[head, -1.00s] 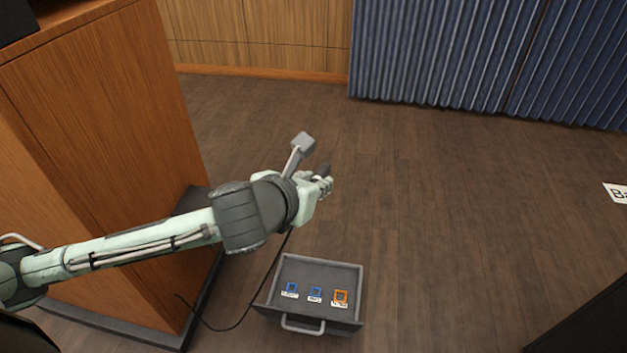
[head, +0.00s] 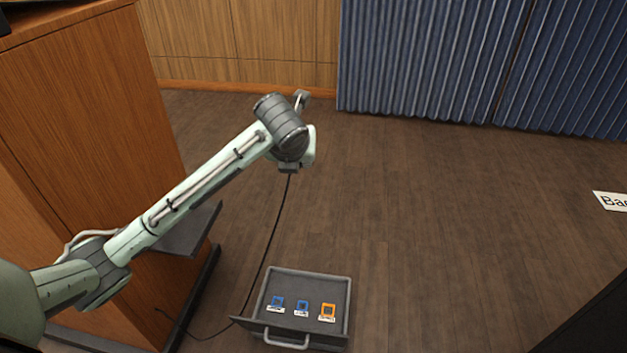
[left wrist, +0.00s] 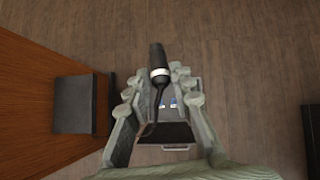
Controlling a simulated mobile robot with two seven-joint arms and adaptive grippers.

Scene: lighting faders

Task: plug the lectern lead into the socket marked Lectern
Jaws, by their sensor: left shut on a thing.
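My left gripper (left wrist: 158,84) is shut on the lectern lead's plug (left wrist: 158,62), a black plug with a white band, in the left wrist view. In the head view my wrist hides the fingers and plug. The black lead (head: 270,237) hangs from there to the floor beside the lectern (head: 95,150). The grey open floor box (head: 347,300) holds two blue sockets (head: 278,302) (head: 302,306) and one orange socket (head: 328,311), each with a small label I cannot read. The plug is held well above the floor, apart from the box. My right gripper is not in view.
The wooden lectern stands on a dark base (head: 195,290) at the left. A handled flap (head: 262,328) lies at the box's near side. Blue curtains (head: 430,60) hang at the back. A cropped white sign (head: 611,201) and a dark object (head: 590,320) are right. The middle floor is clear.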

